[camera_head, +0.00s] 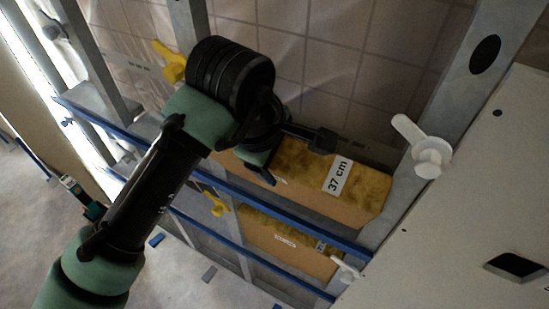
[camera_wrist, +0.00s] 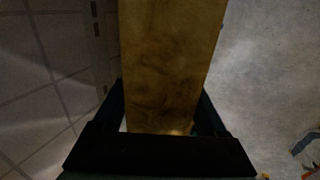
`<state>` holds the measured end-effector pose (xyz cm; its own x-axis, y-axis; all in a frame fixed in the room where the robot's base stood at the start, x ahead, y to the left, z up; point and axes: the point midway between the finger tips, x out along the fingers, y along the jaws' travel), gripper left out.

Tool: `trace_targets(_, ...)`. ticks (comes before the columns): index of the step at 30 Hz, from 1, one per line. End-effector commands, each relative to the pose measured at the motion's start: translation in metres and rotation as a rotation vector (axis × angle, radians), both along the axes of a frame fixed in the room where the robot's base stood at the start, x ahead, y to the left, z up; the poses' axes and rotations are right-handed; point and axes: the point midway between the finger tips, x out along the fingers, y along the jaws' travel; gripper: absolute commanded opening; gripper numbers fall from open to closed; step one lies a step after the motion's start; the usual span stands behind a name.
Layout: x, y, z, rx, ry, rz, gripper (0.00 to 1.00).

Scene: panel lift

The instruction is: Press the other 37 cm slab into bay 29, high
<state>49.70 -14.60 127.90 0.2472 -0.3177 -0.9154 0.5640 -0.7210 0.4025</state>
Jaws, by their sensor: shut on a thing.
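A yellow-brown slab (camera_head: 362,191) with a white "37 cm" label lies in the upper part of the bay, between metal studs and behind a blue rail. My gripper (camera_head: 288,150) is at the left part of this slab. In the wrist view the slab (camera_wrist: 170,60) runs up from between the two dark fingers (camera_wrist: 160,128), and my gripper is shut on it. A second slab (camera_head: 285,238) with a small label sits lower, behind another blue rail. Its label is too small to read. No bay number is readable.
Blue rails (camera_head: 300,200) cross in front of the bay. A white clamp (camera_head: 428,152) is on the right stud (camera_head: 470,75), and yellow clamps (camera_head: 168,62) are on the left. A white panel (camera_head: 480,190) covers the right. The floor (camera_head: 190,265) shows lower left.

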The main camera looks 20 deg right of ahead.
Motion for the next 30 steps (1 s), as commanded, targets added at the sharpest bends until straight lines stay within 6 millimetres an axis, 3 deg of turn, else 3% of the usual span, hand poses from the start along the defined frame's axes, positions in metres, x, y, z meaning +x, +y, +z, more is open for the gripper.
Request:
trace_targets(23,0.0016,-0.0019,-0.0034,-0.007,-0.009,-0.001,0.0)
trace_targets(24,0.0015,-0.0018,-0.0031,-0.007,-0.009,-0.001,0.8)
trace_targets(27,0.0013,-0.0015,-0.0034,-0.006,-0.007,-0.001,0.98)
trace_targets(30,0.0012,-0.0014,-0.0036,-0.005,-0.005,-0.001,1.0)
